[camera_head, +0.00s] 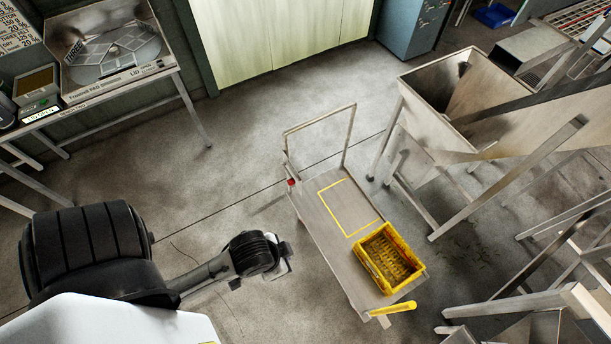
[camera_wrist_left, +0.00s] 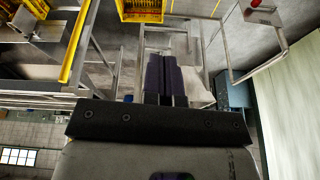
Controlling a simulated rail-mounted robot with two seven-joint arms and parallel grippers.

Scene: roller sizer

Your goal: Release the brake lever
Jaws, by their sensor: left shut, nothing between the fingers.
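A wheeled cart (camera_head: 325,212) stands in the middle of the floor in the head view, with an upright handle frame at its far end. A small red part (camera_head: 291,182) sits at its left edge near the handle base. A yellow bar (camera_head: 393,309) sticks out at the near end. I cannot tell for certain which is the brake lever. My left gripper (camera_head: 287,262) is left of the cart, apart from it. In the left wrist view its dark fingers (camera_wrist_left: 166,75) are together and empty. A red part (camera_wrist_left: 256,3) shows at the top edge there. My right gripper is not in view.
A yellow crate (camera_head: 388,257) rests on the cart's near end, beside a yellow outlined rectangle. A metal hopper (camera_head: 436,95) and its slanted legs stand to the right. A bench (camera_head: 95,98) with equipment is at the left. Floor between bench and cart is clear.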

